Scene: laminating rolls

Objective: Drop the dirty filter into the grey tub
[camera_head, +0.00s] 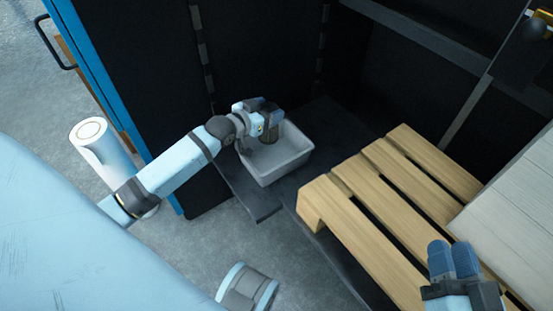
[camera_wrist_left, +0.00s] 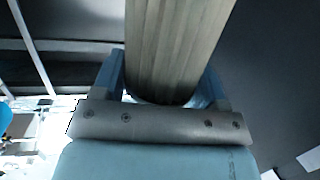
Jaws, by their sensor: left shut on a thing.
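The dirty filter is a pleated, brownish-grey cylinder that fills the upper middle of the left wrist view (camera_wrist_left: 178,45). In the head view it is a small dark shape (camera_head: 271,124), partly hidden by my gripper. My left gripper (camera_head: 262,120) is shut on it, with one blue finger on each side in the wrist view (camera_wrist_left: 165,85). The grey tub (camera_head: 288,174) is an open rectangular box. The filter appears over its far left part; its exact height is unclear.
The tub stands on a dark platform (camera_head: 256,200) beside a wooden pallet (camera_head: 352,225). A pale stack (camera_head: 515,205) lies on the pallet. A white roll (camera_head: 100,150) stands at left near a blue-edged dark panel. Dark walls close the back.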

